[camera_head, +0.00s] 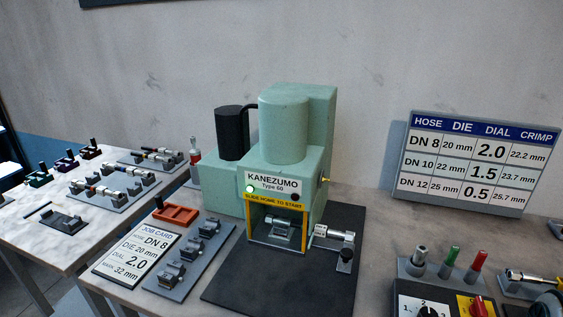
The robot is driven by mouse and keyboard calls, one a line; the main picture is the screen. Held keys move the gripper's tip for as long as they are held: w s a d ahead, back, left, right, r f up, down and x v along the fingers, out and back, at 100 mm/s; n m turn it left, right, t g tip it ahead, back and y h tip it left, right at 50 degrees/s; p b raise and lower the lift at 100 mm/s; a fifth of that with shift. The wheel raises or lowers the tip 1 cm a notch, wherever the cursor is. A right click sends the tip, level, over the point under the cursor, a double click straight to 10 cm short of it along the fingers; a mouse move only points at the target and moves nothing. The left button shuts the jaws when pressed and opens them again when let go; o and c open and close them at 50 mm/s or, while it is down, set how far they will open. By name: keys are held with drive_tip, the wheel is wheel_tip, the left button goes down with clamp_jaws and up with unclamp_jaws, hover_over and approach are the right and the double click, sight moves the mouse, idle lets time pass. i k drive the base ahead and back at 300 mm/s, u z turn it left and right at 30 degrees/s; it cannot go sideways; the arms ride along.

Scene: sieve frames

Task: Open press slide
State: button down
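The press (295,150) is a mint-green machine labelled KANEZUMO Type 60, standing on a black mat (235,292) on the bench. A lamp on its front panel glows green. Its front opening has a yellow frame (249,235) with a strip reading SLIDE HOME TO START. A grey metal piece (282,226) sits inside the opening. My gripper is not in view.
Left of the press are a job card (137,256) reading DN 8, a grey die rack (190,253) and an orange tray (176,214). A hose chart (470,160) stands behind right. A control box (440,300) and colored-tipped tools are front right. The black mat's front is clear.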

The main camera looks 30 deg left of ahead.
sight(297, 243)
drive_tip(key=u, duration=0.85)
drive_tip(key=k, duration=1.2)
drive_tip(key=u, duration=0.8)
drive_tip(key=i, duration=1.3)
drive_tip(key=z, duration=0.55)
drive_tip(key=i, duration=0.35)
drive_tip(key=z, duration=0.4)
